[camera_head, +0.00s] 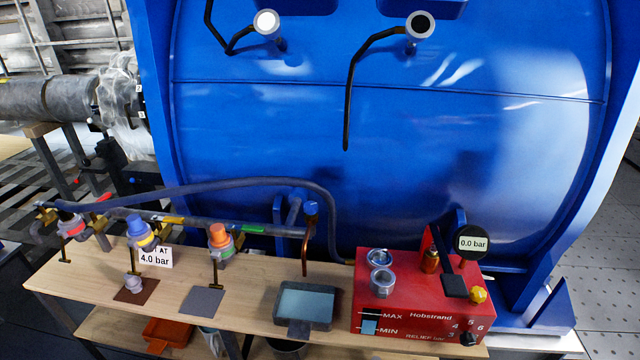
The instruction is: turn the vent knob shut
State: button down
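A red pump box (365,290) marked "Hobstrand" stands at the right end of the wooden bench. A small yellow knob (478,295) sits at its right top edge; it may be the vent knob, but no label names it. A black knob (468,339) sits on the front face by the "RELIEF bar" scale. A round gauge (472,242) above the box reads 0.0 bar. I cannot tell how far either knob is turned. My gripper is not in view.
A black lever (455,284) rises over the box beside the yellow knob. The bench (255,308) also bears a tray (305,305), a blue-capped valve (139,228), an orange-capped valve (220,237) and a "4.0 bar" sign (155,257). A large blue housing (380,150) stands behind.

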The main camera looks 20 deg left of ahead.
aim_at(310, 207)
jog(key=u, duration=1.1)
